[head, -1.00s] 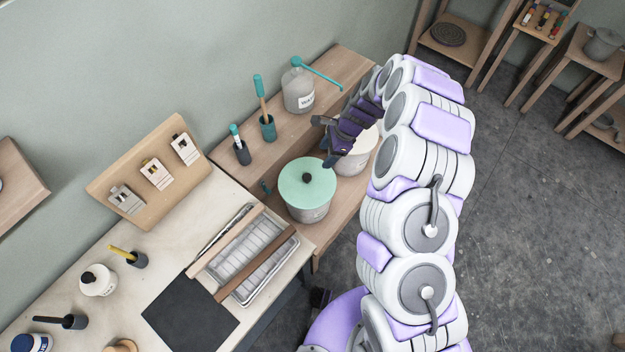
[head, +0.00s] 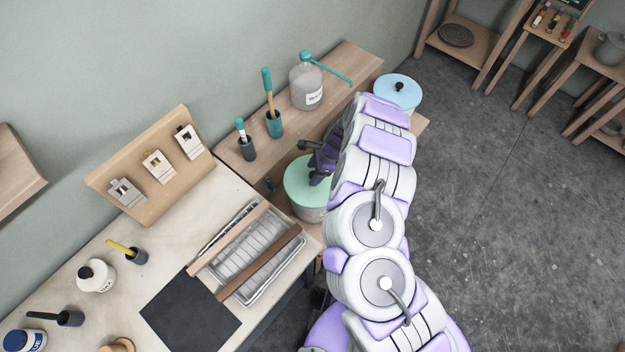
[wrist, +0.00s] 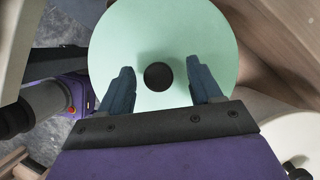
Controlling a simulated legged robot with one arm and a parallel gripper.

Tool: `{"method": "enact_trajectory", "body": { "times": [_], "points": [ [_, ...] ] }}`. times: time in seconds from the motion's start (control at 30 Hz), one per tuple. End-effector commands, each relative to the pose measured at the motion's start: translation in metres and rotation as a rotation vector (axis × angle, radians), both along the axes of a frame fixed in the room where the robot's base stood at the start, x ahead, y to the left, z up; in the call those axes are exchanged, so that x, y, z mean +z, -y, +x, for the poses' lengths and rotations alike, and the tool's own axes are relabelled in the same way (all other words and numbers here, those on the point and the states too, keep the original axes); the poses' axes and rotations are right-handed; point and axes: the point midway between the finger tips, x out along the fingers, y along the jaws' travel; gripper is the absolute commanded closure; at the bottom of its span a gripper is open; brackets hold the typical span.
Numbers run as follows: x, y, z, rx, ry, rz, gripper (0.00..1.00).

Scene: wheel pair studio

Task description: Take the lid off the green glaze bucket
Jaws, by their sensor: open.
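The green bucket's pale green lid (head: 302,183) is on its light bucket body (head: 312,214) on the wooden bench, partly hidden by my arm in the head view. In the wrist view, the lid (wrist: 190,30) fills the upper middle, with a round dark knob (wrist: 158,76) at its centre. My gripper (wrist: 164,80) is open above the lid. Its two blue fingers stand on either side of the knob, with gaps on both sides. In the head view my gripper (head: 318,178) is over the lid, and the knob is hidden.
A blue-lidded bucket (head: 397,92) stands at the bench's far right end. A pump bottle (head: 307,88) and two brush cups (head: 273,124) stand on the raised shelf behind. A ribbed tray (head: 258,262) lies on the table at the near left.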

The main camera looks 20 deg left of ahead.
Motion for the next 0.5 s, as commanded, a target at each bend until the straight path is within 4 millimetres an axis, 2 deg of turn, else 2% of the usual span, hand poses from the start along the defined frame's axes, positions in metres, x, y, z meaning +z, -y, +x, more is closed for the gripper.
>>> {"method": "enact_trajectory", "body": {
  "times": [0.03, 0.1, 0.4, 0.5],
  "points": [
    [-0.0089, -0.0023, -0.0011, 0.0, 0.0, -0.001, 0.36],
    [-0.0142, -0.0031, -0.0018, 0.0, 0.0, 0.0, 0.36],
    [-0.0163, -0.0024, -0.0024, 0.0, -0.001, 0.004, 0.36],
    [-0.0169, -0.004, -0.0028, 0.0, -0.001, 0.002, 0.45]
  ]
}}
